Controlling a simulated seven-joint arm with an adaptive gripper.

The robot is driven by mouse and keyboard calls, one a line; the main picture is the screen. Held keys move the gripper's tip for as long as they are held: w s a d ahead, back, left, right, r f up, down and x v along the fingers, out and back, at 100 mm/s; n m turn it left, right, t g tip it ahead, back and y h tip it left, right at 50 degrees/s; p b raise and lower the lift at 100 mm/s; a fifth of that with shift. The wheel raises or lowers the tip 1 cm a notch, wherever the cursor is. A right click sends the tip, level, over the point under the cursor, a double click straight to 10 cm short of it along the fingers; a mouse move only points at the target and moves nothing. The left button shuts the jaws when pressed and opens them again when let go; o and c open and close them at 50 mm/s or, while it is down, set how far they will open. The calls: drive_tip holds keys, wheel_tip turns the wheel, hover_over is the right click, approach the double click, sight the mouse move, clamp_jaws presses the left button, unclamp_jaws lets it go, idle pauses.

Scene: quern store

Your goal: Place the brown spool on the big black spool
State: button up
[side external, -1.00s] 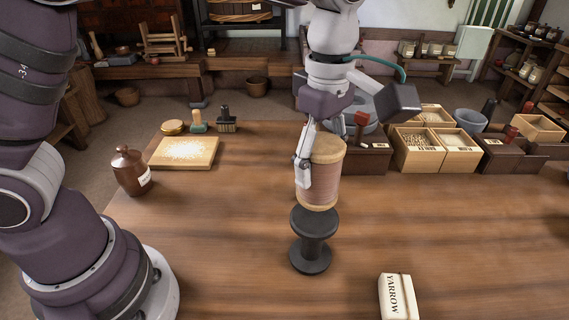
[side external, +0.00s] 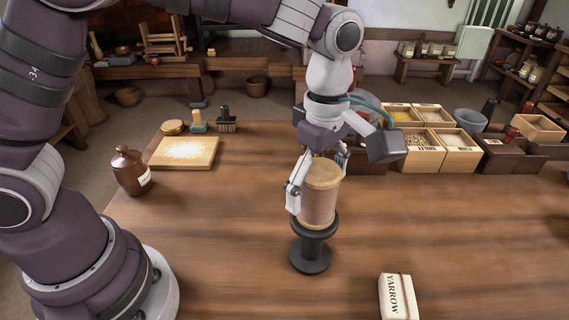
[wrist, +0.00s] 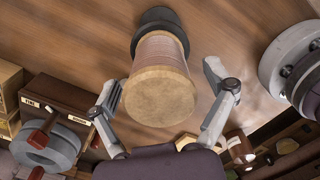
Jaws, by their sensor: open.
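The brown spool (side external: 320,195) has pale wooden ends and stands upright on top of the big black spool (side external: 311,255), which stands on the table. In the wrist view the brown spool (wrist: 160,75) shows its round pale end, with the rim of the black spool (wrist: 160,17) beyond it. My gripper (side external: 316,195) is open, with its fingers on either side of the brown spool. In the wrist view a gap shows between the brown spool and the right finger; the left finger lies close to it, and I cannot tell whether it touches.
A white box marked YARROW (side external: 398,297) lies at the front right. A brown jar (side external: 131,172) and a pale board (side external: 184,153) are at the left. Wooden boxes (side external: 415,150) line the back right. The table (side external: 470,220) is clear to the right of the spools.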

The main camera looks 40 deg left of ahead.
wheel_tip(320, 180, up, 12)
drive_tip(key=shift+r, duration=0.1)
drive_tip(key=s+a+m+t, duration=0.4)
drive_tip(key=s+a+m, duration=0.2)
drive_tip(key=a+m, duration=0.5)
drive_tip(key=s+a+f+m+t, duration=0.1)
drive_tip(key=s+a+f+m, duration=0.1)
drive_tip(key=s+f+m, duration=0.2)
drive_tip(key=f+m, duration=0.1)
drive_tip(key=m, duration=0.2)
drive_tip(key=shift+t, duration=0.3)
